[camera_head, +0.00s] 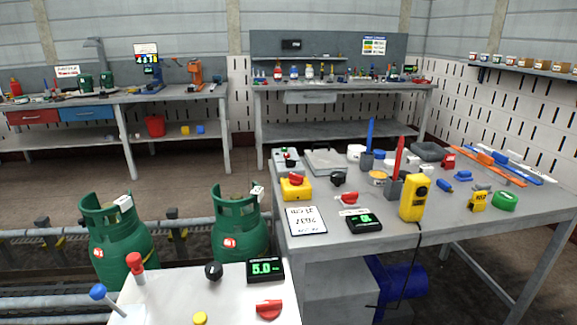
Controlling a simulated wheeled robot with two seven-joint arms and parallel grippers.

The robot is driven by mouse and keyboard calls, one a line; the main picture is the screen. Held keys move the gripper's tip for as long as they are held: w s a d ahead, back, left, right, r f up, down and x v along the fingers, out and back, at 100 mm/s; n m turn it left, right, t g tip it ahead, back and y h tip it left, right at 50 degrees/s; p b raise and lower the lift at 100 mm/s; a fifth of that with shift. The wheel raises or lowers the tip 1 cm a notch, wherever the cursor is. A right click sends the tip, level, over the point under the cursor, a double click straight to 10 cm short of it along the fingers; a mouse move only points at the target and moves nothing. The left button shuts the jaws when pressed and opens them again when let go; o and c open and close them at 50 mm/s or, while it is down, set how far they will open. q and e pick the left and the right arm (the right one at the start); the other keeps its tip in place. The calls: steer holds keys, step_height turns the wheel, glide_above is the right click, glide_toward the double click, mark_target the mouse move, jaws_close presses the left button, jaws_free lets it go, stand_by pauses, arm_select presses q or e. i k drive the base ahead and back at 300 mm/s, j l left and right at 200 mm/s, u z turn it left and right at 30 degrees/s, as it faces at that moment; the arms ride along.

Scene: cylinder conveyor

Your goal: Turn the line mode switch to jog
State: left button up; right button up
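Several rotary switches show, and I cannot read which one is the line mode switch or its positions. A black knob (213,271) and a red rotary knob (268,309) sit on the white panel (235,290) in the front. On the grey table (460,225) at right are a red knob on a yellow box (295,187), another black knob (338,178) and another red knob (348,199) on a white plate. Neither of my grippers is in view.
The white panel also carries a display reading 5.0 (265,269), a yellow button (200,318), a red-topped lever (136,265) and a blue-topped lever (100,293). Green gas cylinders (125,245) (240,228) stand behind it by the conveyor. A yellow pendant (413,199) stands on the right table.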

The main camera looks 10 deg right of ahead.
mark_target(290, 163)
steer(key=i+l+u, duration=0.3)
steer(key=l+u, duration=0.15)
steer(key=l, duration=0.15)
steer(key=i+l+u, duration=0.2)
steer(key=l+u, duration=0.2)
steer(key=l, duration=0.2)
steer(key=i+l+u, duration=0.1)
steer(key=l+u, duration=0.35)
steer(key=l, duration=0.25)
steer(key=l+u, duration=0.4)
steer(key=l, duration=0.35)
